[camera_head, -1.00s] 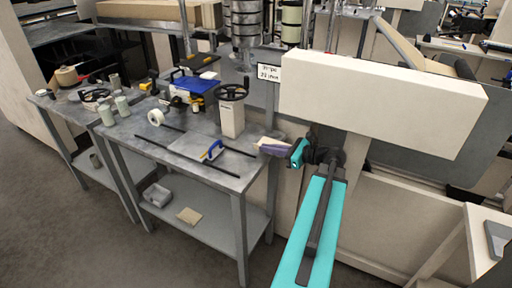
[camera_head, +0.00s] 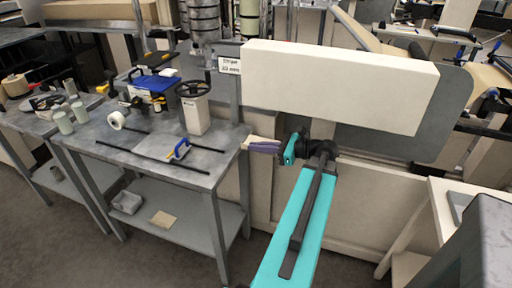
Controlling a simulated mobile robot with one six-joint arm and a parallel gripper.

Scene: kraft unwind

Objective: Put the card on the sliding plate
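A pale cream piece (camera_head: 256,140), seemingly the card, sticks out along and beyond the fingers. The fingers appear shut on it, though the gap between them is hidden.
The grey bench (camera_head: 215,135) also carries a white tape roll (camera_head: 117,120), a white post with a black handwheel (camera_head: 195,113) and a blue device (camera_head: 155,83). A tan sheet (camera_head: 163,218) and grey bin (camera_head: 127,202) lie on its lower shelf.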

